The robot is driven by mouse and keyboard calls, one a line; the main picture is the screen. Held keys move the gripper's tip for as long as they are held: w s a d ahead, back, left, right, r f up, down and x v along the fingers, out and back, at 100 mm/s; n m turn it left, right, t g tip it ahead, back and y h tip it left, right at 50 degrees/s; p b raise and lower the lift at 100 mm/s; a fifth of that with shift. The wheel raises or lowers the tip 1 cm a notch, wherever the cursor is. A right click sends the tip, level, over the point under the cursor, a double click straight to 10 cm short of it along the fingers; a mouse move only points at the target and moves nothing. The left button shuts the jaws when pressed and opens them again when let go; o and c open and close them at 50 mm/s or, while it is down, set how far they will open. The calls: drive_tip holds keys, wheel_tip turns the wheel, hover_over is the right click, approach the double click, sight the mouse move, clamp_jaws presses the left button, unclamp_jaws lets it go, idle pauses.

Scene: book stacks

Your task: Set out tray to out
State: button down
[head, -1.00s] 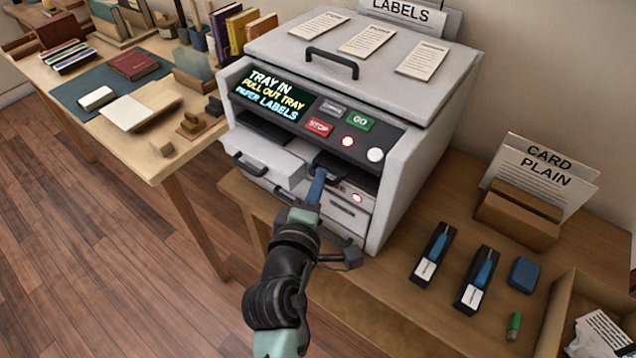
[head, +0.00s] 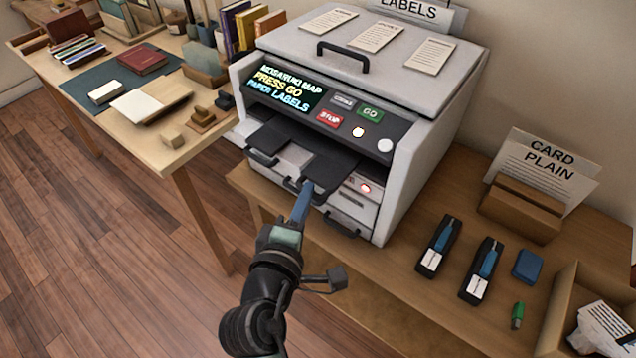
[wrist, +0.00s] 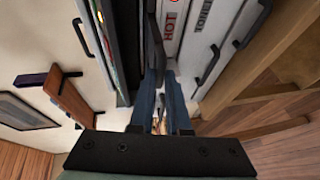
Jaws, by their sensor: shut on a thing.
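The dark out tray (head: 328,164) sticks out from the front of the grey label machine (head: 412,155). My gripper (head: 304,196) is at the tray's front edge, shut on its handle. In the wrist view the blue fingers (wrist: 160,100) close around a dark bar, the tray handle (wrist: 154,45); part of it is hidden between them. The machine's screen (head: 284,88) has a first line hard to read, then "PRESS GO" and "PAPER LABELS".
Right of the machine, two black holders (head: 482,272) with blue tools, a blue block (head: 529,266) and a card stand (head: 520,212) stand on the table. A cluttered wooden table (head: 160,165) is to the left. Open floor (head: 110,260) lies in front.

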drive_tip(key=shift+s+a+f, duration=0.1)
drive_tip(key=shift+s+a, duration=0.35)
drive_tip(key=shift+s, duration=0.15)
drive_tip(key=shift+a, duration=0.1)
drive_tip(key=c, duration=0.9)
unclamp_jaws()
drive_tip(key=shift+s, duration=0.1)
drive_tip(key=v, duration=1.3)
